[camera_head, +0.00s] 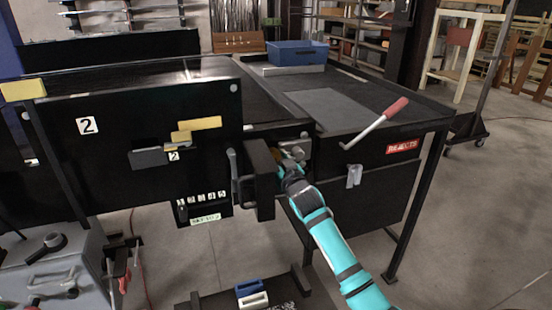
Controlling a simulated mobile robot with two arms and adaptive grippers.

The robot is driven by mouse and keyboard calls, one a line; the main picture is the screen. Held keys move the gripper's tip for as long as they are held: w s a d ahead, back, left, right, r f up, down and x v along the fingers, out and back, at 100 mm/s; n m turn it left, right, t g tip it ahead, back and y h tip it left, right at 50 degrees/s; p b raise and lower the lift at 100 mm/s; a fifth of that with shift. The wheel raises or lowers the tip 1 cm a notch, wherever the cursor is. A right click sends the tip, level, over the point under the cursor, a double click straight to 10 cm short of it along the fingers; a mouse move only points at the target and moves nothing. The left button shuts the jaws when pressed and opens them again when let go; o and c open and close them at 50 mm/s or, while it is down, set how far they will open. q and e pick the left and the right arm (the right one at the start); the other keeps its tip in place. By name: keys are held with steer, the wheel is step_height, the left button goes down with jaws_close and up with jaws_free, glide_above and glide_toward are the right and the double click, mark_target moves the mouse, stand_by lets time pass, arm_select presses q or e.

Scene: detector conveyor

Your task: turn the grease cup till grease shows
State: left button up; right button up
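My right arm reaches up from the lower right. Its dark gripper (290,164) is at the recess in the machine's front, just right of a black upright block. A small brass-coloured part (296,151), which may be the grease cup, shows at the fingertips. The fingers and part of this piece overlap, so I cannot tell whether they touch or grip it. No grease can be made out at this size. My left gripper is not in view.
The black block (264,180) stands close left of the gripper. A red-handled lever (382,120) sticks up right of it, on the table marked REJECTS (402,146). A blue bin (297,54) stands behind. A grey toolbox (60,270) is at lower left. Floor at right is clear.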

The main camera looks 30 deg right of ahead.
steer(key=c, duration=0.7)
steer(key=shift+c, duration=0.2)
steer(key=shift+m, duration=0.3)
steer(key=m+p, duration=0.2)
steer(key=m, duration=0.2)
steer(key=shift+d, duration=0.1)
steer(key=shift+d+m+p, duration=0.1)
steer(key=shift+m+p, duration=0.55)
steer(key=shift+m, duration=1.35)
steer(key=o, duration=1.2)
steer(key=shift+c, duration=0.2)
